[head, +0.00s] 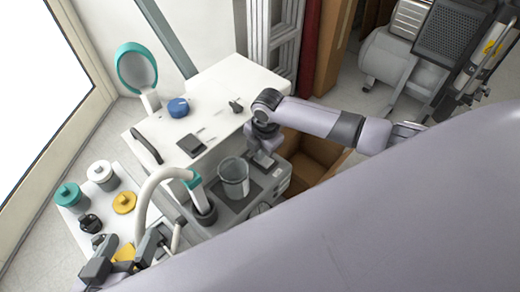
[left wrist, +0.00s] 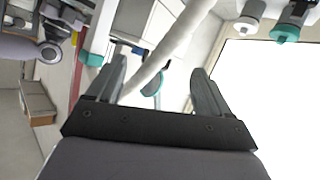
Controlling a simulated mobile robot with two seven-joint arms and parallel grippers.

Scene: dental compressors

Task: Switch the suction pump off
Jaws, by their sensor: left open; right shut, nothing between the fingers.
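The suction pump (head: 270,187) is a light grey box in the head view, with a clear canister (head: 233,172) on top. A small round part (head: 261,208) shows on its front side; its switch state cannot be read. A thick white hose (head: 150,190) with a teal end arches to the pump's left. My right gripper (head: 263,160) is shut and empty, pointing down at the pump's back edge; contact cannot be told. My left gripper (head: 128,262) is open at lower left, away from the pump. In the left wrist view its fingers (left wrist: 158,85) are spread, with the hose crossing the view between them.
A white cabinet (head: 215,105) behind the pump carries a blue round item (head: 178,107) and small dark items. A white side table at left holds teal-lidded and white jars (head: 68,195) and a yellow item (head: 124,203). A cardboard box (head: 315,155) stands right of the pump.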

